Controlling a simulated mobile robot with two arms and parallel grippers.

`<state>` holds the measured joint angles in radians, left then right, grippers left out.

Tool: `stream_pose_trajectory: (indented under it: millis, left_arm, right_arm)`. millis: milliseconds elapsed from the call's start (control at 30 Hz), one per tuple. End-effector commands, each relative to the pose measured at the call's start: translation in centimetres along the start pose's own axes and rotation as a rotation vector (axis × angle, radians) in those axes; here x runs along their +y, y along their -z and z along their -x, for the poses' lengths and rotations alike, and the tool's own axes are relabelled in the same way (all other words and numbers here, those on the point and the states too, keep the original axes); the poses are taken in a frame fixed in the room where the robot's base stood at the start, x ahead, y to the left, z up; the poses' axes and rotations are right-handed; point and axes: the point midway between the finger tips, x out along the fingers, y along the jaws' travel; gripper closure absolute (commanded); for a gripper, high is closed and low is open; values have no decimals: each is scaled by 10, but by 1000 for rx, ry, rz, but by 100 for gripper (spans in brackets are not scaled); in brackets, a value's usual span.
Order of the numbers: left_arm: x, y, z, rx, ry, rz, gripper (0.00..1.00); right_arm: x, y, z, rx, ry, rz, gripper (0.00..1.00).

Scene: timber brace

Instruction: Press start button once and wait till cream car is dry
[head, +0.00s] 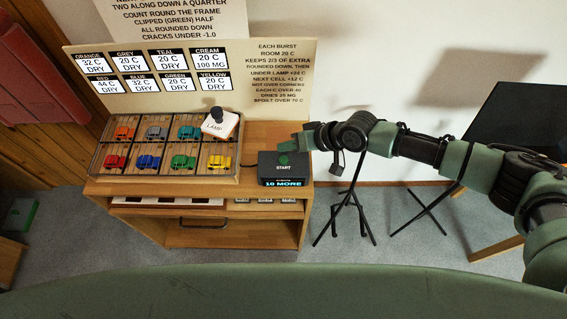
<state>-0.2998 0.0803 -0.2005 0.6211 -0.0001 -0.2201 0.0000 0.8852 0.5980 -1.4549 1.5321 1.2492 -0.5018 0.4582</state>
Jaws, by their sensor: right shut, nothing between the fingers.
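The start button (284,160) is green, on a black box at the right end of the wooden cabinet; its display (284,183) reads "10 MORE". My right gripper (294,143) is shut and empty, just behind and above the button; I cannot tell whether it touches. The white lamp (219,125) stands over the back right cell of the car tray (170,180) and hides the cream car. The cream card (210,60) reads 20 C, 100 MG. The other cards read DRY, with red at 44 C, orange and blue at 32 C. My left gripper is not in view.
Orange (124,132), grey, teal, red, blue, green and yellow (220,162) cars sit in the other cells. A board (280,90) with rules stands behind. A black tripod stand (345,215) is right of the cabinet (245,230); a table is at far right.

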Motion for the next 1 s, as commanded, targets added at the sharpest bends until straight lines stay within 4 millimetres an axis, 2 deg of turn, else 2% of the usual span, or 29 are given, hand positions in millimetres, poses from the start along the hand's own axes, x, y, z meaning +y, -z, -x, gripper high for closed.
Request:
stream_pose_trajectory:
  millis: [33,233,1000]
  left_arm:
    - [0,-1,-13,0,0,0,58]
    - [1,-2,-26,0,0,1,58]
    - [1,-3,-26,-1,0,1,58]
  right_arm:
    - [8,-7,-10,1,-1,1,100]
    - [16,-16,-22,0,0,-1,100]
    - [16,-16,-22,0,0,0,100]
